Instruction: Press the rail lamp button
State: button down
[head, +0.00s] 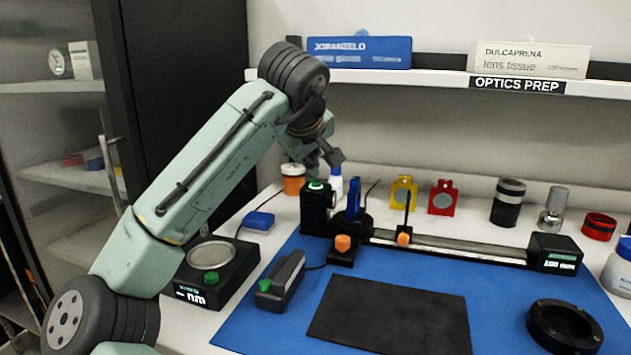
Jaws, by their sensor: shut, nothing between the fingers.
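A black lamp box (315,210) stands at the left end of the optical rail (455,246). A green button (316,185) sits on its top and looks lit. My gripper (333,157) is shut and empty. In the picture it appears just above and slightly right of the green button, apart from it. The height and depth of the gap cannot be told from this one view. The arm reaches in from the lower left.
A grey handset (283,278) with another green button lies in front. The shelf (400,78) overhangs the back.

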aim_at(311, 182)
jog(key=shift+f, duration=0.4)
jog(key=shift+f+b, duration=0.25)
jog(key=shift+b, duration=0.15)
jog(key=shift+r, duration=0.1)
dwell(0.3)
jog(key=shift+r+p, duration=0.6)
notch_tip(311, 182, up, 6)
jog(key=p, duration=0.5)
